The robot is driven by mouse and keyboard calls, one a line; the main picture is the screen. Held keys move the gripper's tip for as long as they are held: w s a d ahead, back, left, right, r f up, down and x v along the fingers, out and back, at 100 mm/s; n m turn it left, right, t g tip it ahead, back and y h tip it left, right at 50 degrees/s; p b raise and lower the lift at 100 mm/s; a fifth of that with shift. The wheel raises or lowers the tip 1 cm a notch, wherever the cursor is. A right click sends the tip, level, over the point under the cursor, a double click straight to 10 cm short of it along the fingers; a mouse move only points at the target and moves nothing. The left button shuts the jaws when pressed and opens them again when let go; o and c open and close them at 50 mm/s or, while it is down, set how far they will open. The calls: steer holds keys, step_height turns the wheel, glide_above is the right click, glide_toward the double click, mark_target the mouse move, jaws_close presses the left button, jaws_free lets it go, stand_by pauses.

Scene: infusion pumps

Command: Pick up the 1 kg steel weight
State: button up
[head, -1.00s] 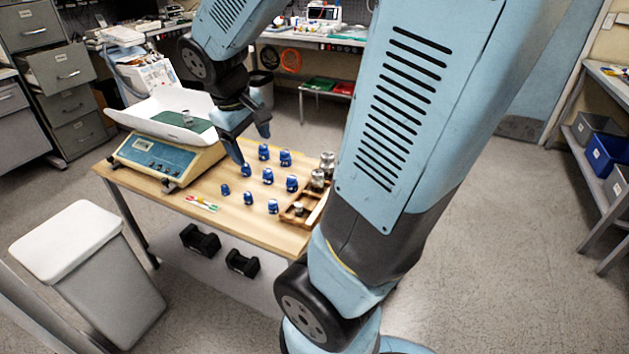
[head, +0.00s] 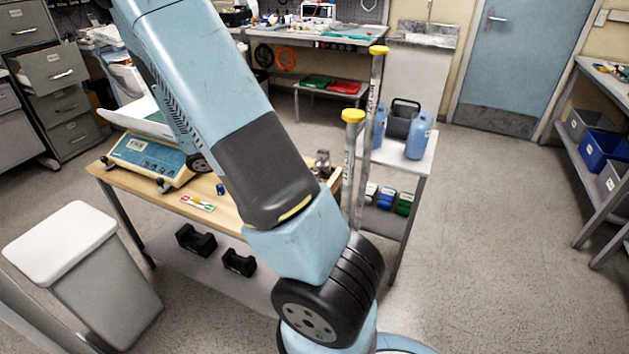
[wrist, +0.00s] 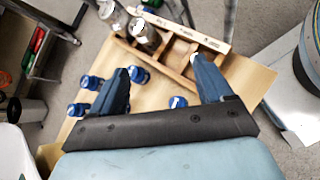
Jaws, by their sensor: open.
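Steel weights stand at the wooden rack. The wrist view shows a large one (wrist: 143,36) and another (wrist: 112,14) at the rack's upper left; I cannot read which is 1 kg. In the head view, a steel weight (head: 322,160) shows just past my arm. The wooden rack (wrist: 206,40) has open compartments. My gripper (wrist: 163,78) is open and empty, its fingers spread over the table and rack. The large steel weight lies beyond the left fingertip, apart from it. My arm hides the gripper in the head view.
The scale (head: 147,158) is on the table's left. Two yellow-capped poles (head: 350,150) rise beside the table's right end. A side table (head: 419,151) carries blue bottles (head: 417,136).

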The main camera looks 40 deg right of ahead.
steer(key=d+f+n+h, duration=0.1)
steer(key=d+f, duration=0.2)
steer(key=d, duration=0.1)
steer(key=w+d+f+n+h, duration=0.1)
steer(key=d+f+n, duration=0.1)
steer(key=d+f, duration=0.1)
steer(key=d+f+n+h, duration=0.1)
steer(key=d+f+n, duration=0.1)
steer(key=d+f, duration=0.2)
steer(key=shift+w+d+f+t, duration=0.1)
steer(key=shift+w+d+t, duration=0.1)
steer(key=shift+d+t, duration=0.2)
steer(key=shift+s+x, duration=0.15)
steer(key=shift+x, duration=1.15)
steer(key=shift+s+x, duration=0.15)
steer(key=shift+x, duration=1.15)
steer(key=shift+n, duration=0.3)
jaws_close()
steer(key=shift+w, duration=0.1)
